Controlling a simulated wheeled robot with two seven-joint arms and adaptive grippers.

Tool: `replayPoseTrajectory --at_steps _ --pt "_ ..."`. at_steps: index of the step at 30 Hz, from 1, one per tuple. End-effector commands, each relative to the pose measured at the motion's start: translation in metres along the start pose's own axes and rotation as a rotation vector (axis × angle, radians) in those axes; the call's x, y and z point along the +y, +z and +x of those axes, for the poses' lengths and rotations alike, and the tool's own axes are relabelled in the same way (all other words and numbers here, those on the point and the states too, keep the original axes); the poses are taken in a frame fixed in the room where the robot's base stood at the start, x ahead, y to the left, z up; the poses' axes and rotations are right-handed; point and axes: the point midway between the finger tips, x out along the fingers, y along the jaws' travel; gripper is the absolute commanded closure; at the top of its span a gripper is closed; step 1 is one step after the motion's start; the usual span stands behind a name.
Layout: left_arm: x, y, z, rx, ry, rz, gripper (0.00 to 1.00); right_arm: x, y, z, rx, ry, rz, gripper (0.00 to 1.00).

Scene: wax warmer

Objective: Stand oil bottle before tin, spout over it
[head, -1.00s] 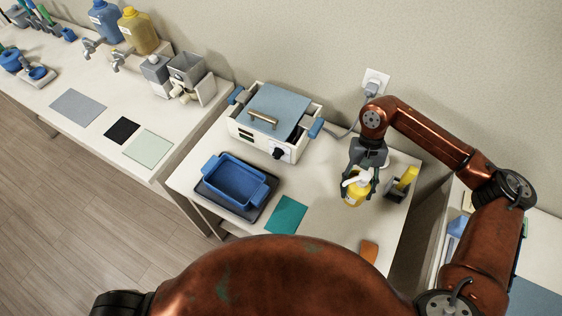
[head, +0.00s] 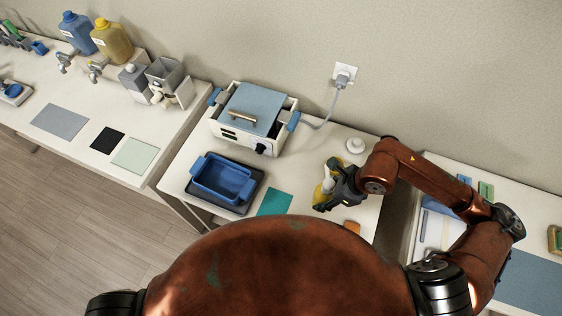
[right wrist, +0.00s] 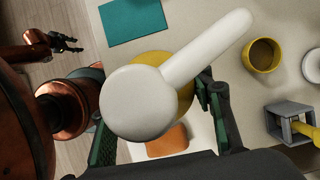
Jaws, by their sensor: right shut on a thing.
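The oil bottle is yellow with a white pump top; its yellow body (head: 320,194) shows in the head view, partly hidden by my right gripper (head: 340,188). The right gripper is shut on it. In the right wrist view the white pump head and spout (right wrist: 205,50) cover most of the bottle, and the spout points to the upper right. The blue tin (head: 222,180) stands on a dark pad left of the bottle, with a teal mat (head: 275,202) between them. The spout is clear of the tin. My left gripper (right wrist: 72,43) shows small and apparently open in the right wrist view.
The wax warmer (head: 250,115) stands behind the tin. An orange block (head: 352,227) lies near the front edge. A yellow cup (right wrist: 263,55), a white round piece (head: 355,145) and a grey holder (right wrist: 290,122) are on the table's right part.

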Motion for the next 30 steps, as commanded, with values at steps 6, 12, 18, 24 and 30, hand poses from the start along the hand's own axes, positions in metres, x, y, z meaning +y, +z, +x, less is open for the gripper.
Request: replayPoseTrajectory --at_steps 6,12,18,24,30 --pt "0.0 -0.001 -0.011 0.001 0.0 0.0 0.6 0.011 0.01 -0.017 -0.004 -0.109 0.257 0.88" --pt "0.0 -0.002 -0.013 0.0 0.0 0.0 0.6 0.015 0.012 -0.022 0.0 -0.153 0.371 0.88" --pt "0.0 -0.001 -0.008 0.0 0.0 0.0 0.6 0.013 0.01 -0.02 0.002 -0.16 0.388 0.88" --pt "0.001 0.005 0.02 -0.005 0.001 0.0 0.6 -0.003 0.006 -0.009 0.003 -0.161 0.387 0.88" --pt "0.003 0.006 0.018 -0.007 0.002 0.0 0.6 -0.035 0.0 -0.003 0.008 -0.158 0.395 0.88"
